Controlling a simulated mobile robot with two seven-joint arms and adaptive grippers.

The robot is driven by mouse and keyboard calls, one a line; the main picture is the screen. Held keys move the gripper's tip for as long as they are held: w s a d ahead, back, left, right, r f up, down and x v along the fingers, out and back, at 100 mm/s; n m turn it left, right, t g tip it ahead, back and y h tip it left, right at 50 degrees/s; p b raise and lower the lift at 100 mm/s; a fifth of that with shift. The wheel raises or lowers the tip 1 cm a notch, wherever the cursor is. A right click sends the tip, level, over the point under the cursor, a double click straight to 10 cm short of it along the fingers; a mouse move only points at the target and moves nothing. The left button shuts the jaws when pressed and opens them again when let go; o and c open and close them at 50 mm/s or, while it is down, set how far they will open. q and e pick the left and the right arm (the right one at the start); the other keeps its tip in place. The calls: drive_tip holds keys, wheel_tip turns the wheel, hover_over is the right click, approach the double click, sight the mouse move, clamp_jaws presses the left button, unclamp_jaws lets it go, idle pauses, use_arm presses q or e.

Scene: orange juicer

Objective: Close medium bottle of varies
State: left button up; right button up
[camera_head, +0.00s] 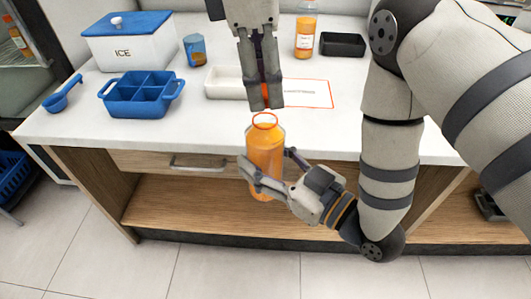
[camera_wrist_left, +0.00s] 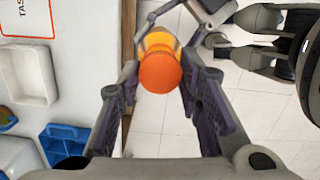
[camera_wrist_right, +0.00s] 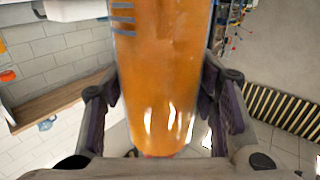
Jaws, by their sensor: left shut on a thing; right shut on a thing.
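The medium bottle (camera_head: 264,150), filled with orange juice, is upright in front of the counter, its round mouth facing up. My right gripper (camera_head: 262,180) is shut around its lower body. The bottle fills the middle of the right wrist view (camera_wrist_right: 160,80). My left gripper (camera_head: 262,105) points down above the mouth and is shut on an orange cap (camera_head: 265,92). The cap (camera_wrist_left: 160,73) shows in front of the bottle (camera_wrist_left: 160,42) in the left wrist view. In the head view, the cap appears above the mouth, apart from it.
On the white counter (camera_head: 225,130) are a blue divided tray (camera_head: 142,112), a white tray (camera_head: 224,95), an ICE box (camera_head: 122,52), a blue scoop (camera_head: 62,97), a blue cup (camera_head: 195,50), another juice bottle (camera_head: 305,38) and a black tray (camera_head: 342,45). A red-edged sheet (camera_head: 308,98) lies behind my left gripper.

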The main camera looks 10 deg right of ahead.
idle(0.4)
use_arm(q)
drive_tip(key=shift+f, duration=0.9)
drive_tip(key=shift+f, duration=0.55)
